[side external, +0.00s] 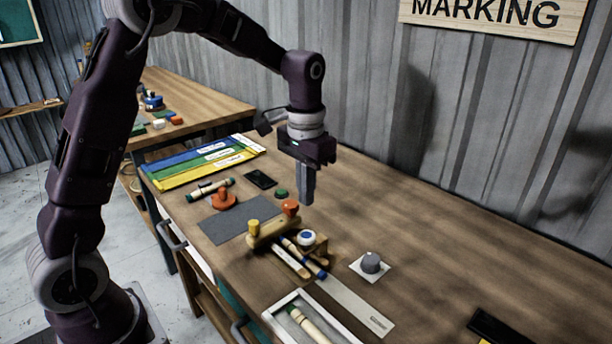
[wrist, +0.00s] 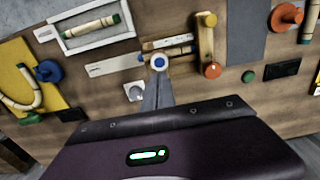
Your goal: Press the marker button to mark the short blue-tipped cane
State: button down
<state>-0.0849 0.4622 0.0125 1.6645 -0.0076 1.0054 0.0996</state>
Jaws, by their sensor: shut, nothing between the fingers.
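A round white button with a blue centre (side external: 307,237) sits on a small wooden stand; it also shows in the wrist view (wrist: 159,62). Two canes lie side by side beside and partly under this stand; a blue tip (side external: 321,273) shows at the near end. The pale cane (side external: 290,262) is partly covered, and I cannot tell which is the shorter. My gripper (side external: 306,203) points down, shut and empty, above the table behind the button.
A wooden fixture with yellow and orange knobs (side external: 270,232) stands beside the button. A grey knob on a white plate (side external: 371,263), a metal ruler (side external: 357,306) and a white tray (side external: 272,314) with a green-tipped cane are nearby. The table's right side is mostly clear.

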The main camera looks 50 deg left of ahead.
jog(key=shift+r, duration=2.05)
jog(key=s+d+r+t, duration=0.1)
jog(key=s+r+t, duration=0.1)
jog(key=s+r, duration=0.35)
jog(key=s+d+r+t, duration=0.1)
jog(key=s+d+r, duration=0.1)
jog(key=s, duration=0.7)
jog(key=s+f+t, duration=0.2)
jog(key=s, duration=0.9)
jog(key=shift+d+f+t, duration=0.25)
jog(key=shift+d+t, duration=0.05)
jog(key=shift+d, duration=0.05)
jog(key=shift+w, duration=0.1)
